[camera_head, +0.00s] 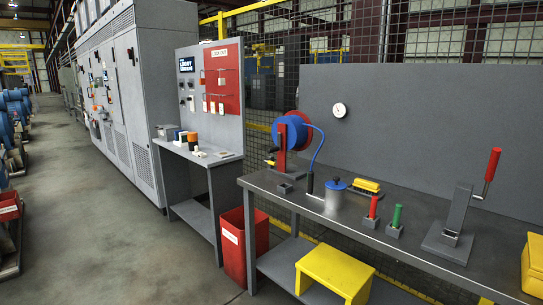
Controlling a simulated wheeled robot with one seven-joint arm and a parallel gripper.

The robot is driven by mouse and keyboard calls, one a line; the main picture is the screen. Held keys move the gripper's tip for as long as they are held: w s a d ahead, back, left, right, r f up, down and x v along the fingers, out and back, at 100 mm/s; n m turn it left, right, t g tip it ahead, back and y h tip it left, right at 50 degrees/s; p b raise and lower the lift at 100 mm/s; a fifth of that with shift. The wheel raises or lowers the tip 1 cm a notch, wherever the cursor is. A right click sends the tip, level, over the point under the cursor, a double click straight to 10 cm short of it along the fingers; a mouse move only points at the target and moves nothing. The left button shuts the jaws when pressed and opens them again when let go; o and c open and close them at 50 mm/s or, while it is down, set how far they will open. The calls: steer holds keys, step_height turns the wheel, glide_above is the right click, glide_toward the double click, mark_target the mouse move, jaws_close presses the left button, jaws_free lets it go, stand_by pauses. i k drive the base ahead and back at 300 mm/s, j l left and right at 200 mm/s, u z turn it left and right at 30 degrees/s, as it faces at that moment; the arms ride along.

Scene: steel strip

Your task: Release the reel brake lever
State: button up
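A blue hose reel (288,134) on a red stand (281,160) is at the back left end of the grey workbench (330,210). A blue hose (320,150) runs from the reel down to a dark nozzle (310,184) on the bench. A small yellow-tipped part (270,162) sticks out low on the left of the reel stand; it may be the brake lever, but it is too small to tell its position. My gripper is not in view.
The bench holds a blue-lidded can (334,196), a yellow brush (367,186), red (373,206) and green (397,216) handles, and a red-gripped crank (489,170).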

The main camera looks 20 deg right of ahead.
mark_target(270, 162)
steer(key=i+l, duration=0.2)
steer(key=i, duration=0.2)
steer(key=i+l, duration=0.15)
steer(key=i, duration=0.25)
steer(key=i+l, duration=0.2)
steer(key=i, duration=0.25)
steer(key=i+l, duration=0.2)
steer(key=i, duration=0.2)
steer(key=z, duration=0.05)
